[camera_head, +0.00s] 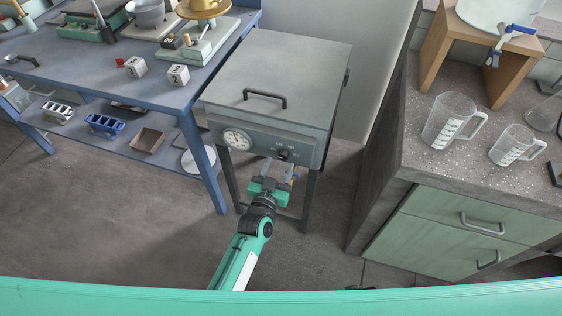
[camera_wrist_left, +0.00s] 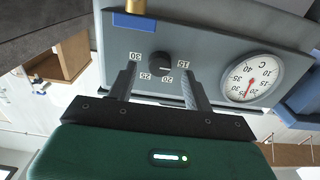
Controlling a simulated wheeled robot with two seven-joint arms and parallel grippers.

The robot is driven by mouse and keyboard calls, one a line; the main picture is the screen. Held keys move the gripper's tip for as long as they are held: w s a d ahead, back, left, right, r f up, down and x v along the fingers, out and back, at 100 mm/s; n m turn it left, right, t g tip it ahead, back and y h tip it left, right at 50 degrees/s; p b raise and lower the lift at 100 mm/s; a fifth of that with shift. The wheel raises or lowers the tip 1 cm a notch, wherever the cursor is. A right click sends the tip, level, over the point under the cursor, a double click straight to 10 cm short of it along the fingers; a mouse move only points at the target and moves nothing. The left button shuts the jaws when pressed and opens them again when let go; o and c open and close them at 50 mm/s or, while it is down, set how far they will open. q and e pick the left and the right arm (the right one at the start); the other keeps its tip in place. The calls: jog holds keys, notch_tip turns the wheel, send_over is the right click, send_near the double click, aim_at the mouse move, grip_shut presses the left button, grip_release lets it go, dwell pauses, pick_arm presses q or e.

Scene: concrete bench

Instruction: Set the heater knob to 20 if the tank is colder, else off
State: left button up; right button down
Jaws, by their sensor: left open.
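The grey tank (camera_head: 282,75) stands on legs between the blue bench and the counter, its lid shut. Its front panel carries a round white dial (camera_head: 237,139) marked C with a red needle; the dial also shows in the left wrist view (camera_wrist_left: 262,75), but I cannot read its value surely. The dark heater knob (camera_head: 284,154) is right of the dial. In the left wrist view the knob (camera_wrist_left: 159,63) has labels 15, 20, 25 and 30 around it; its setting is unclear. My left gripper (camera_wrist_left: 160,78) is open, its fingers apart on either side of the knob, seemingly not touching it.
A blue bench (camera_head: 165,90) with two number blocks and a lower shelf stands left. A counter (camera_head: 440,165) with measuring jugs (camera_head: 452,120) and green drawers stands right. A brass fitting (camera_wrist_left: 136,5) with a blue tag is beside the knob. The floor in front is clear.

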aim_at(284, 155)
pick_arm(q)
jog(key=shift+x, duration=1.25)
jog(key=shift+c, duration=0.2)
jog(key=c, duration=0.9)
jog(key=shift+c, duration=0.2)
